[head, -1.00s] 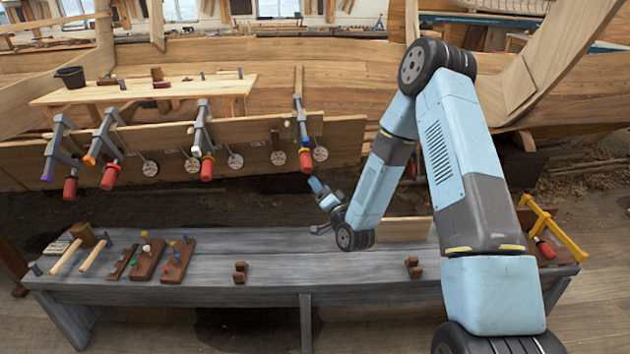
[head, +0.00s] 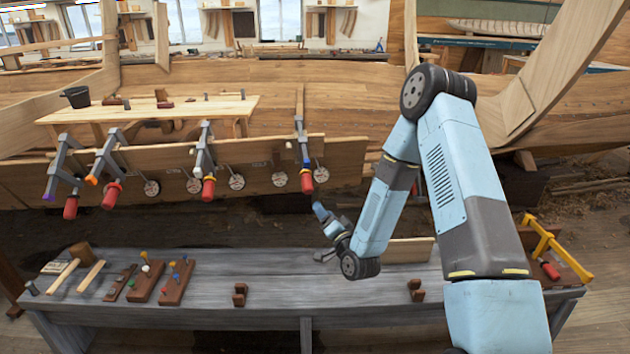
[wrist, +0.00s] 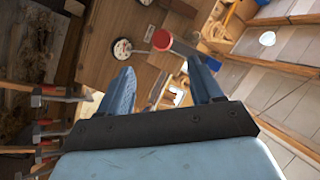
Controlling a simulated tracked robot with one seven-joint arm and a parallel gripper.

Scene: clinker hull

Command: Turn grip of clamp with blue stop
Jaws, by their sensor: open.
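The clamp with the blue stop (head: 304,150) is the rightmost of several clamps on the plank. Its red grip (head: 307,182) hangs at the lower end. In the wrist view this red grip (wrist: 162,40) shows ahead of my fingertips, between them in the picture. My gripper (head: 321,210) is just below and right of the grip in the head view. In the wrist view my gripper (wrist: 160,80) is open, its two blue fingers apart with nothing held. I cannot tell the exact gap to the grip, but they look apart.
Other clamps show a purple stop (head: 48,194) and an orange stop (head: 92,180). Round white discs (head: 279,179) sit along the plank (head: 345,145). A grey bench (head: 330,270) below carries mallets, wooden blocks and a yellow frame (head: 550,248). Its middle is mostly clear.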

